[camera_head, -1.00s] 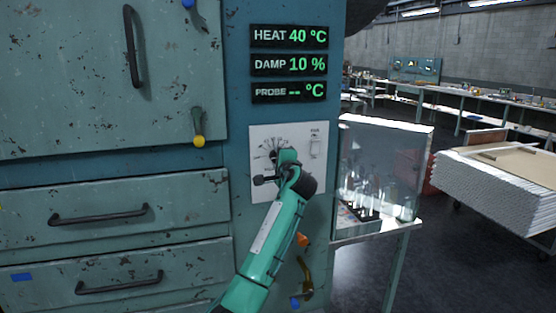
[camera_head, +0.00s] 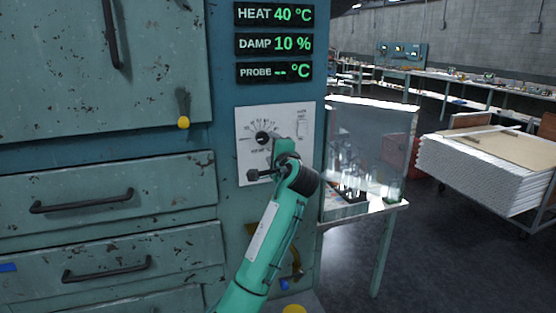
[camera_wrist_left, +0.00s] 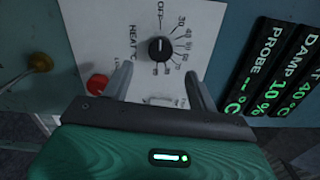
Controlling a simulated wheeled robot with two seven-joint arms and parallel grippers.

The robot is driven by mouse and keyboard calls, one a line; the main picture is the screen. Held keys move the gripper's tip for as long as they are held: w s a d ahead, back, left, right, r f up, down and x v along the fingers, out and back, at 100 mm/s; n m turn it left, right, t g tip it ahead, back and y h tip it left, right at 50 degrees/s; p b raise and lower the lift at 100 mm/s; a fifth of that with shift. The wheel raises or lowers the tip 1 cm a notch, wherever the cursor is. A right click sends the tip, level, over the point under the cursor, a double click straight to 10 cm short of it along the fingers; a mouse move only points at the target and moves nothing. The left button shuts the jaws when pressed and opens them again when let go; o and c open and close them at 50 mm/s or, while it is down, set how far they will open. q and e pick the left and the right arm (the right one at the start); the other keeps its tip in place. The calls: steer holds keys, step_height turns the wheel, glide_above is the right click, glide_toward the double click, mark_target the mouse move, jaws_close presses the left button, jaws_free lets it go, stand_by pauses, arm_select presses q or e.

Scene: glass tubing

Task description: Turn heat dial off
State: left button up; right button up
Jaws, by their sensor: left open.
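The heat dial (camera_head: 263,138) is a round black knob on a white panel (camera_head: 247,165) with a printed scale. In the left wrist view the dial (camera_wrist_left: 160,48) sits just beyond and between my fingertips, with OFF printed above it and numbers to the right. A thin light mark shows on the knob; its exact setting is hard to read. My left gripper (camera_wrist_left: 160,76) is open and empty, apart from the dial. In the head view my left wrist covers the lower right of the panel, and the fingertips are unclear. My right gripper is not in view.
Displays (camera_head: 275,44) above the panel read HEAT 40 °C, DAMP 10 % and PROBE --. A red button (camera_wrist_left: 97,84) and a switch (camera_head: 302,122) are near the dial. Glassware stands behind a clear screen (camera_head: 372,135) on a side table to the right.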

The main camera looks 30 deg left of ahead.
arm_select(q)
steer(key=shift+v, duration=2.7)
